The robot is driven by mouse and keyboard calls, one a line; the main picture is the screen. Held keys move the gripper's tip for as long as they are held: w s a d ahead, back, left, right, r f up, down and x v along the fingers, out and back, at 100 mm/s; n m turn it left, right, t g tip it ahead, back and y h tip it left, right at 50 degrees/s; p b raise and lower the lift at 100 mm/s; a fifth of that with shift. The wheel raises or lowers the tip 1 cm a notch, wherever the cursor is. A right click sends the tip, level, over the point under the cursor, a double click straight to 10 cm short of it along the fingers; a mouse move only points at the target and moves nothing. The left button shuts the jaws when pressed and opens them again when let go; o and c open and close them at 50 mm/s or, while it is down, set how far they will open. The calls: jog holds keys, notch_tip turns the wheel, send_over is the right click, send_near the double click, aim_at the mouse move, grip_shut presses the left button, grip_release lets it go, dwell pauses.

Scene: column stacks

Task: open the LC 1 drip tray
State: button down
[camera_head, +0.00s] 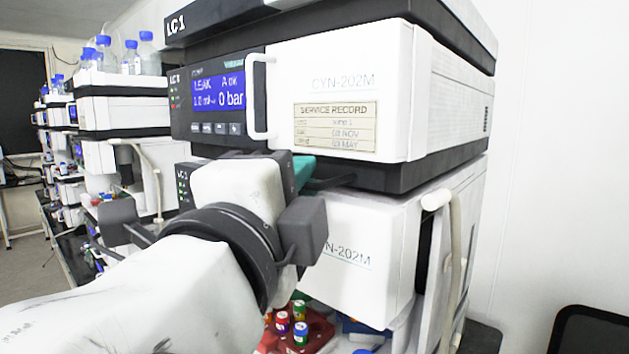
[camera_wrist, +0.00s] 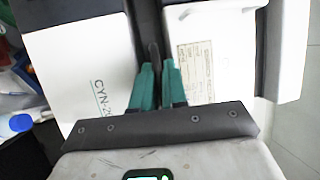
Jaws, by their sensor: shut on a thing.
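The LC 1 stack (camera_head: 330,90) fills the middle of the head view, with "LC1" lettering at its top. In the dark band between its upper and lower white modules is a thin dark piece, the drip tray (camera_head: 335,182). My gripper (camera_head: 306,172) is at this band from the left, its green fingers partly hidden behind my wrist. In the wrist view my gripper (camera_wrist: 158,80) has its fingers close together on the dark tray edge (camera_wrist: 153,52) between the two white modules. How far the tray is out is hard to tell.
A white door handle (camera_head: 259,97) stands out above my gripper. A red rack with capped vials (camera_head: 300,330) sits below. A pale tube (camera_head: 447,240) hangs at the right side. More stacks with blue-capped bottles (camera_head: 104,52) line the left.

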jog(key=shift+s+a+f, duration=0.1)
jog(key=shift+f, duration=0.05)
jog(key=s+a+b, duration=0.8)
jog(key=s, duration=0.3)
jog(key=shift+s+a, duration=0.15)
jog(key=shift+a, duration=0.2)
jog(key=c, duration=1.5)
grip_release()
